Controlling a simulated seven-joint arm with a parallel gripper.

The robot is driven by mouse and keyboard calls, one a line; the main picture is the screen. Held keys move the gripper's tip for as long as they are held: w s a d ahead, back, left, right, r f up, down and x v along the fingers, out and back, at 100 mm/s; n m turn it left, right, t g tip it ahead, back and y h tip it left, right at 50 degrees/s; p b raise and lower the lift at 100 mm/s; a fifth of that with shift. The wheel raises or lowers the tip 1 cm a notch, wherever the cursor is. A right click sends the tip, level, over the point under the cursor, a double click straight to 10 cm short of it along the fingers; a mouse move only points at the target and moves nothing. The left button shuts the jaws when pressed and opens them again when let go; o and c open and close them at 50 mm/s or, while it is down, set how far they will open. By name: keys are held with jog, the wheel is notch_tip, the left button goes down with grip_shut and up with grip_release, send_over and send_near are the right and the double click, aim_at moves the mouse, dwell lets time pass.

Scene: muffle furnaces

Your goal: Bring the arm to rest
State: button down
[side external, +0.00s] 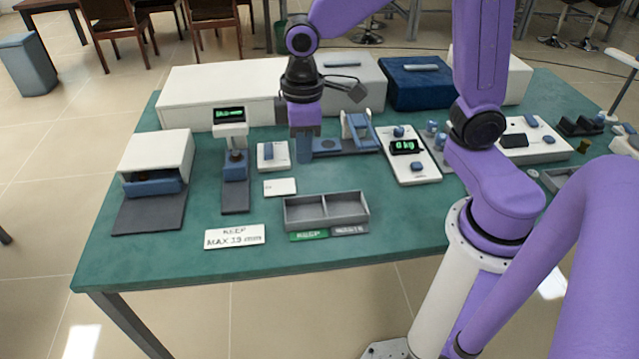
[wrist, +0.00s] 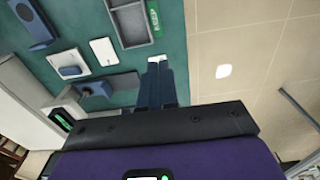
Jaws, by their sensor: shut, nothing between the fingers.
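My gripper (side external: 304,150) hangs over the middle of the green table (side external: 130,230), fingers pointing down, in the side view. It is shut and empty. It appears just left of a blue-grey fixture (side external: 345,146) and right of a small white switch box (side external: 272,156); its exact height above the table is hard to tell. In the wrist view the closed fingers (wrist: 157,66) show against the table, with nothing between them.
A grey two-compartment tray (side external: 326,210) with KEEP and second labels stands in front. A gauge stand (side external: 235,170), an open-fronted white box (side external: 157,160), and a scale (side external: 408,155) stand around. Large white, grey and blue boxes (side external: 418,82) line the back.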

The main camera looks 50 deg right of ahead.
jog(key=s+d+n, duration=0.2)
jog(key=s, duration=0.6)
jog(key=s+d+n, duration=0.1)
jog(key=s+d, duration=0.2)
jog(key=s, duration=0.6)
jog(key=shift+s+r+n, duration=0.25)
jog(key=shift+s+n, duration=0.05)
jog(key=shift+n, duration=0.1)
jog(key=shift+w, duration=0.1)
jog(key=w+a+r+m+g, duration=0.15)
jog(key=w+m, duration=0.45)
jog(key=w, duration=0.7)
jog(key=w+a+m, duration=0.3)
jog(key=w+m, duration=0.2)
jog(key=w, duration=0.8)
jog(key=w+d+f+m, duration=0.3)
jog(key=w+d+m, duration=0.2)
jog(key=w+d, duration=0.3)
jog(key=w+d+f+m+y, duration=0.1)
jog(key=w+d+f+m, duration=0.3)
jog(key=w+d, duration=0.4)
jog(key=shift+w+d+m, duration=0.25)
jog(key=shift+w+m, duration=0.55)
jog(key=shift+w, duration=0.2)
jog(key=shift+f, duration=0.1)
